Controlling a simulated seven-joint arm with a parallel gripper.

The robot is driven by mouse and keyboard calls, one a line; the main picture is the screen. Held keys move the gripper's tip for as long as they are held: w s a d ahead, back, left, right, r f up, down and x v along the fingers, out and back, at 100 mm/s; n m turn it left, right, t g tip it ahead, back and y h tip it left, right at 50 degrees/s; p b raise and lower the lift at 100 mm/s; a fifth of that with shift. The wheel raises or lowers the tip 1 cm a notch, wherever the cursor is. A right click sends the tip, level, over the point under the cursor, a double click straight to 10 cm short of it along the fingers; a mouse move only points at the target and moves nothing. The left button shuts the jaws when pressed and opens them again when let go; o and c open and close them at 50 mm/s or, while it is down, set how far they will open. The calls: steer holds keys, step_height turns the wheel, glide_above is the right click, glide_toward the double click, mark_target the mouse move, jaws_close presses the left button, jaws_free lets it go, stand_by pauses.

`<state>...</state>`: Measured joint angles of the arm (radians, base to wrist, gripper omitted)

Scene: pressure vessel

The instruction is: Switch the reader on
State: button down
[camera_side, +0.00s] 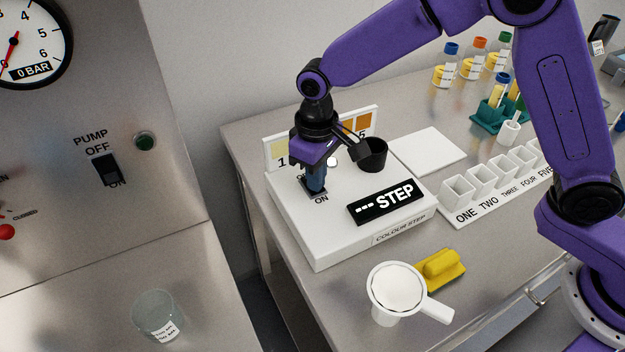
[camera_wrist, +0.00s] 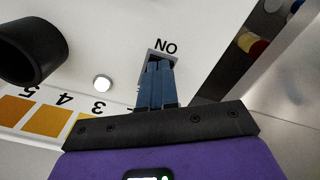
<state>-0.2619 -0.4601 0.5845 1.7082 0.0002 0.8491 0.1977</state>
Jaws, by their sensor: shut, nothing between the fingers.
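The reader (camera_side: 335,240) is a white box labelled COLOUR STEP on the steel bench. Its black display (camera_side: 388,202) reads "--- STEP". My gripper (camera_side: 316,190) is shut and empty, with its blue fingers pointing down at the reader's switch, just above the ON label. In the wrist view the shut fingertips (camera_wrist: 158,62) are at the switch frame (camera_wrist: 148,58), beside the ON label (camera_wrist: 166,46). The fingers hide most of the switch, so I cannot tell its position or whether they touch it. A round white light or button (camera_wrist: 102,83) is beside it.
A black cup-shaped port (camera_side: 372,155) rises from the reader, with a colour chart (camera_side: 277,152) behind. A white jug (camera_side: 396,290) and yellow object (camera_side: 441,268) stand in front. White cups (camera_side: 487,178) and bottles (camera_side: 447,68) are at the right. A white pad (camera_side: 428,150) lies behind.

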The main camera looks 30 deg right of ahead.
steer(key=shift+f, duration=0.1)
steer(key=shift+r, duration=3.55)
steer(key=s+d+n, duration=0.6)
steer(key=s+d, duration=1.8)
steer(key=s, duration=0.2)
steer(key=shift+s+d+r+n, duration=0.3)
steer(key=shift+s+d+r, duration=0.05)
steer(key=shift+s+r, duration=0.1)
